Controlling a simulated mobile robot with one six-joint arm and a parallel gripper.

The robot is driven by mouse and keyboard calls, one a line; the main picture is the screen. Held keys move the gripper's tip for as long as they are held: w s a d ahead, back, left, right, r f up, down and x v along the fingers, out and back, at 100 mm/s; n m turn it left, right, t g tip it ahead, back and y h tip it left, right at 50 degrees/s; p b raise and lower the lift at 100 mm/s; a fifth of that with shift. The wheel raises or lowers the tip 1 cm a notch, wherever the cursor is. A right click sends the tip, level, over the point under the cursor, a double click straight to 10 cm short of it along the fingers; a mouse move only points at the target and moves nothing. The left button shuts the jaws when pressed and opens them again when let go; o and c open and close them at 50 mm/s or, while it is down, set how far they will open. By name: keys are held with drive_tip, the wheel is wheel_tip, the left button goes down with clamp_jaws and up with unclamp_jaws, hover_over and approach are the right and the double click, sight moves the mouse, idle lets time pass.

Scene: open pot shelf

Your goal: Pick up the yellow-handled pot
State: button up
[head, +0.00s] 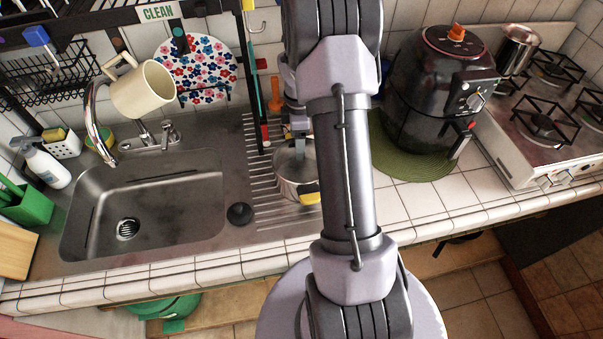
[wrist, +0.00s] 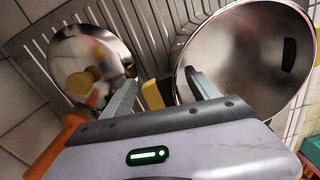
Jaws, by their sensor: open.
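The steel pot (head: 290,180) stands on the ribbed drainboard right of the sink, partly hidden behind my arm. Its yellow handle (head: 309,194) sticks out toward the counter front. In the wrist view the open, shiny pot (wrist: 245,60) is at the right, and the yellow handle (wrist: 152,95) shows between my fingers. My gripper (wrist: 160,79) is open, with one finger on each side of the handle in the picture. The right finger overlaps the pot's rim. I cannot tell whether either finger touches. In the head view my gripper (head: 298,143) is above the pot, partly hidden.
A round shiny steel piece with a yellow spot (wrist: 80,65) is left of my fingers. An orange-handled tool (wrist: 57,145) is near my gripper. The sink (head: 145,210) is left, with a cream mug (head: 143,90) above. A black cooker (head: 435,90) is right. White tiles (head: 400,205) are clear.

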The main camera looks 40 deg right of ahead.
clamp_jaws()
idle(0.3)
drive_tip(key=shift+w, duration=0.1)
